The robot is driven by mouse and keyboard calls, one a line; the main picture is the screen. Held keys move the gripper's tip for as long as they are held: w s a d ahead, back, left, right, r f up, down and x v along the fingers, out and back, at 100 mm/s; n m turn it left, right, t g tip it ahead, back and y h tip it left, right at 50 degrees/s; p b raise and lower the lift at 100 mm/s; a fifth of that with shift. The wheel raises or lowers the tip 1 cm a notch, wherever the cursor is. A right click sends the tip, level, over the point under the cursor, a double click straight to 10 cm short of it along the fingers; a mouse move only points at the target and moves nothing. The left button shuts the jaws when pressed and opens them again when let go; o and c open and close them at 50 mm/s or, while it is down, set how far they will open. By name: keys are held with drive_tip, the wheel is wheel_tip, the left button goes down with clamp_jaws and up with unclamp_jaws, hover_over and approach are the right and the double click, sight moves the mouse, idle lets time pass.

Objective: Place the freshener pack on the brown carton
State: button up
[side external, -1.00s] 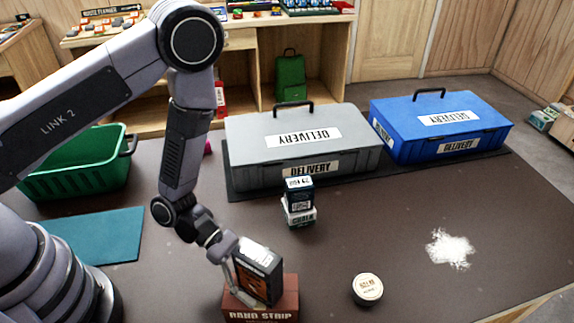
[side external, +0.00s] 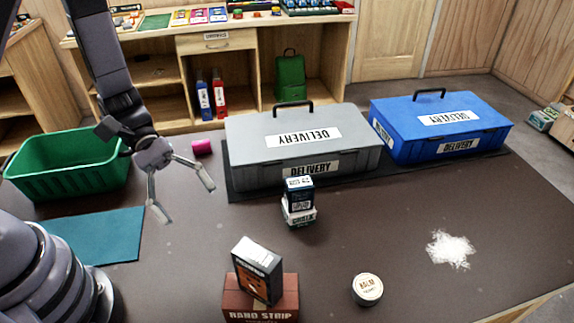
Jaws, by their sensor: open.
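The freshener pack (side external: 257,270), a black box with a white top and an orange-brown picture on its front, stands tilted on top of the brown carton (side external: 262,307). The carton is marked "HAND STRIP" or similar and sits at the front edge of the view. My gripper (side external: 184,205) is open and empty, its two fingers spread apart. It hangs above the table, up and to the left of the pack, and touches nothing. The contact between the pack's underside and the carton is hard to make out.
A small dark box on a white chalk box (side external: 299,213) stands mid-table. A balm tin (side external: 367,289) lies right of the carton. Grey (side external: 303,150) and blue (side external: 440,125) delivery cases stand behind. A green basket (side external: 68,165) and teal mat (side external: 95,236) are left. White powder (side external: 450,249) lies right.

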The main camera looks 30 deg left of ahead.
drive_tip(key=s+a+r+m+t+y, duration=0.3)
drive_tip(key=a+r+m+t+y, duration=0.1)
drive_tip(key=a+r, duration=0.5)
drive_tip(key=s+a+r+m+t+y, duration=0.4)
drive_tip(key=a+r+m+y, duration=0.3)
drive_tip(key=a+r+y, duration=0.1)
drive_tip(key=shift+a+r+t+y, duration=0.35)
drive_tip(key=shift+a+t+y, duration=0.05)
